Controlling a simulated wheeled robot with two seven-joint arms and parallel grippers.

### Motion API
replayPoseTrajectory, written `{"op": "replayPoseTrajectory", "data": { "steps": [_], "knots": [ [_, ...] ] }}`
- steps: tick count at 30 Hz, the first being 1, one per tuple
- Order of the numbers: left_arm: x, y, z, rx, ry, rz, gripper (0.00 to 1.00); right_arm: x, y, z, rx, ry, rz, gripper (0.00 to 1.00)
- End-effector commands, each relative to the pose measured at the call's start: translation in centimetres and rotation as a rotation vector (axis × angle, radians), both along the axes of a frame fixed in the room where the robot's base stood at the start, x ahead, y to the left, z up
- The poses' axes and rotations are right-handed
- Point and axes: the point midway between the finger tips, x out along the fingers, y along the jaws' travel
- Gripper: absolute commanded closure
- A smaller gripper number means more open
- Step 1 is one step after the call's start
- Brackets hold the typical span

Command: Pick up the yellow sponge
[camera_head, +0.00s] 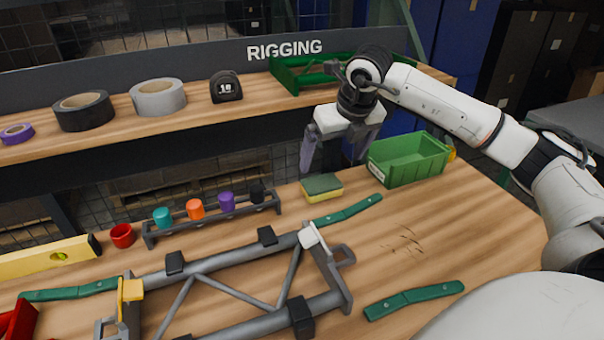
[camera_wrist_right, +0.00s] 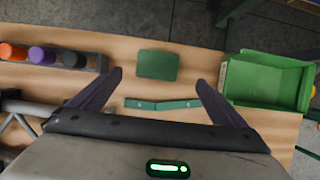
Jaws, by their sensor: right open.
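The yellow sponge (camera_head: 322,193) lies flat on the workbench, with a dark green top layer and a yellow side. In the right wrist view its green top (camera_wrist_right: 158,65) lies ahead of the fingers, near the middle. My right gripper (camera_head: 335,160) is open and empty, above the bench and close to the sponge, not touching it. In the right wrist view its two fingers (camera_wrist_right: 155,80) are spread wide, with the sponge beyond their tips. My left gripper is not in view.
A green bin (camera_head: 408,173) stands right of the sponge. A green strap handle (camera_head: 347,212) lies just in front of it. A rack of coloured caps (camera_head: 212,211) and a grey tube frame (camera_head: 215,262) are to the left. A shelf (camera_head: 222,110) runs behind.

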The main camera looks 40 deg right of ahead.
Motion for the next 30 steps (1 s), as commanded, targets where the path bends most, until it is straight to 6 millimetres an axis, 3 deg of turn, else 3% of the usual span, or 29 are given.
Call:
{"op": "replayPoseTrajectory", "data": {
  "steps": [6, 14, 21, 30],
  "knots": [
    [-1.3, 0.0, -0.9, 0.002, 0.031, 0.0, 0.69, 1.1, -0.3, -3.0, 0.0, 0.005, -0.003, 0.04],
    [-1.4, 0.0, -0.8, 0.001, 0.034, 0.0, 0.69, 1.9, -0.5, -5.1, 0.0, 0.004, 0.001, 0.04],
    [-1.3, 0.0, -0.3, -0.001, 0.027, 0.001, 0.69, 3.2, -0.4, -8.3, 0.001, 0.003, -0.001, 0.04],
    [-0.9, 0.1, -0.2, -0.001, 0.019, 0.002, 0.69, 3.7, -0.6, -9.4, 0.0, 0.001, 0.001, 0.04]
  ]
}}
